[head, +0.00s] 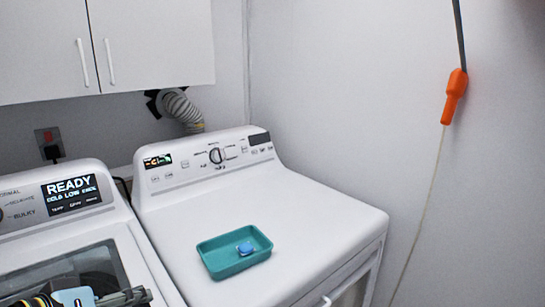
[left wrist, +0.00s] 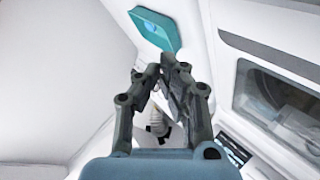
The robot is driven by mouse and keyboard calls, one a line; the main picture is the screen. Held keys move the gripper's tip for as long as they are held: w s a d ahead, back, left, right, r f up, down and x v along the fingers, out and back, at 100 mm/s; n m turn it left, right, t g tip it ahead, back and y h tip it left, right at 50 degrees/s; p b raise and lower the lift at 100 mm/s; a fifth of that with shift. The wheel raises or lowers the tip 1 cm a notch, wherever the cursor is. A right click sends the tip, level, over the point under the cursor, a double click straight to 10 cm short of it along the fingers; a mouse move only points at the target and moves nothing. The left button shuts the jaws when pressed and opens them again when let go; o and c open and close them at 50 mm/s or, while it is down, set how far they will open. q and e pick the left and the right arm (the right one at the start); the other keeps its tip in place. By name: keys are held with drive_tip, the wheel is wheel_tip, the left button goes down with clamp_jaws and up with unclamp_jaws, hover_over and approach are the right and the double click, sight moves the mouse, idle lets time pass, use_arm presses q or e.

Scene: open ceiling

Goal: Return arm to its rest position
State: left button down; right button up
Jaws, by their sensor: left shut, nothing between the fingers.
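My left gripper (head: 138,296) shows at the bottom left edge of the head view, low over the front of the left machine. In the left wrist view the same gripper (left wrist: 164,62) has its dark fingers together, with nothing held between them. My right gripper is in neither view.
A teal tray (head: 212,265) with a blue item (head: 245,248) stands on the right white machine (head: 320,215); the tray also shows in the left wrist view (left wrist: 168,42). The left machine (head: 140,250) reads READY. Cabinets (head: 150,45) hang above. An orange handle (head: 454,98) hangs at the right wall.

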use_arm(q)
drive_tip(key=s+a+m+g+y, duration=0.3)
drive_tip(key=s, duration=0.7)
drive_tip(key=s+a+m+g+y, duration=0.2)
drive_tip(key=s+m+g+y, duration=0.15)
drive_tip(key=s, duration=0.65)
drive_tip(key=s+a+f+n+g+b, duration=0.2)
drive_tip(key=f+b, duration=1.1)
drive_tip(key=f, duration=2.9)
drive_tip(key=s+a+f+b, duration=0.1)
drive_tip(key=s+f+b, duration=0.3)
drive_tip(key=s+f, duration=0.5)
drive_tip(key=s+a+f+b, duration=0.1)
drive_tip(key=s+f+b, duration=0.3)
drive_tip(key=s+f, duration=0.5)
wheel_tip(320, 180, down, 5)
drive_tip(key=shift+s+r+g, duration=0.1)
drive_tip(key=shift+s+g, duration=0.2)
drive_tip(key=shift+g, duration=0.15)
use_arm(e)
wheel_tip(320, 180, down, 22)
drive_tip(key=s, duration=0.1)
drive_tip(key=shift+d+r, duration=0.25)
use_arm(q)
drive_tip(key=shift+a+m, duration=0.1)
drive_tip(key=shift+m, duration=0.15)
